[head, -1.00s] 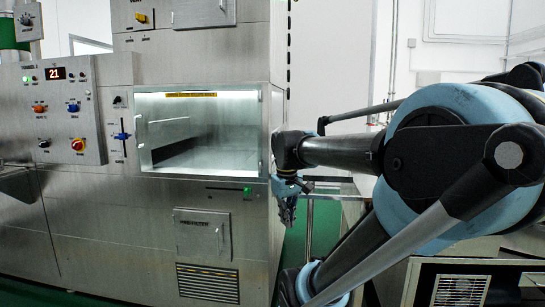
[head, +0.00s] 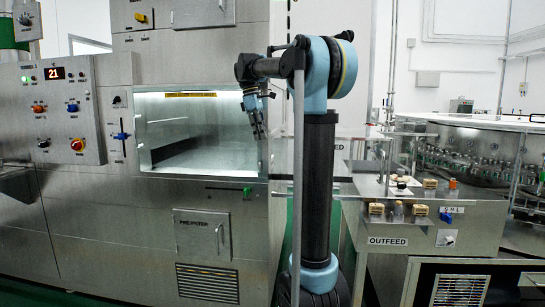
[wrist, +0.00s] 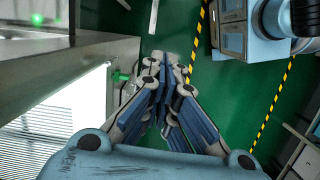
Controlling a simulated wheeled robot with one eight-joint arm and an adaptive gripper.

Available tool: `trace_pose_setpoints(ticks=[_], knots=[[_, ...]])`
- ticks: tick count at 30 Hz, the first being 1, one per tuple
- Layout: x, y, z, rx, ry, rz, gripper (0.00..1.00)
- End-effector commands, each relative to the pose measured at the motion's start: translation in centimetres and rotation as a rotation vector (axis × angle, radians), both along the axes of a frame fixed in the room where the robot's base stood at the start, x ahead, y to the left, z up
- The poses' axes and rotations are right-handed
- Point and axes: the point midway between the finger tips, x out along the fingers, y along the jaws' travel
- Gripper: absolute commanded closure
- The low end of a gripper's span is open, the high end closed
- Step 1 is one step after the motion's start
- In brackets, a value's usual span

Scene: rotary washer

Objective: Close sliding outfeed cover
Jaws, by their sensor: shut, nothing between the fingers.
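The washer (head: 90,220) stands at the left with a lit, windowed chamber (head: 190,135). A bench labelled OUTFEED (head: 388,241) stands at the right. A clear panel (head: 345,138) with faint edges spans the gap between washer and bench. I cannot tell for certain whether it is the sliding cover, or how far it is open. My gripper (head: 262,136) hangs fingers down in front of the right edge of the chamber window, apart from the bench. In the wrist view its fingers (wrist: 167,72) are together and hold nothing.
My arm hides part of the gap between washer and bench. A round glass-walled table of vials (head: 465,162) stands at the far right. The wrist view shows green floor (wrist: 180,25) with yellow-black tape (wrist: 272,105).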

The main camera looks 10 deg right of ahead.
Motion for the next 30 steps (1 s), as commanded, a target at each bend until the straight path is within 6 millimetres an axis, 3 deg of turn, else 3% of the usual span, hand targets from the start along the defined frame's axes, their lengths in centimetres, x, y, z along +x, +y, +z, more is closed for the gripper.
trace_pose_setpoints(ticks=[4, 11, 27, 30], knots=[[1.8, 0.7, 0.9, -0.01, 0.024, 0.056, 1.0], [2.4, 0.7, 0.3, -0.013, 0.033, 0.076, 1.0], [1.6, -1.4, -8.4, -0.013, 0.033, 0.074, 1.0], [1.2, -2.8, -8.6, -0.013, 0.032, 0.072, 1.0]])
